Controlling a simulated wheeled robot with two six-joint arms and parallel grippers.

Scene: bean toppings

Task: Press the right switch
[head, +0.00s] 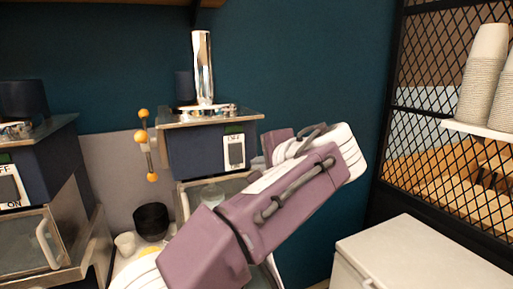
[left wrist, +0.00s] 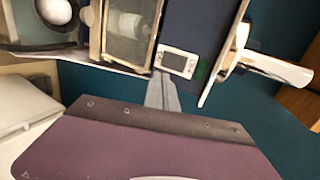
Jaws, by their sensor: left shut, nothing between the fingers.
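The right switch (head: 236,152) is a white plate on the front of the dark blue dispenser (head: 190,151), marked OFF at its top. It also shows in the left wrist view (left wrist: 176,62), turned sideways. My left gripper (left wrist: 161,82) is shut and empty; its grey fingertips appear right beside the switch plate. I cannot tell whether they touch it. In the head view my purple left arm crosses the middle and hides the fingers. My right gripper is in neither view.
A second dispenser with a left switch (head: 11,187) stands at the far left. A black bowl (head: 151,221) and a white cup (head: 125,244) stand below. A white box (head: 420,255) and a mesh rack with stacked cups (head: 482,85) are at the right.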

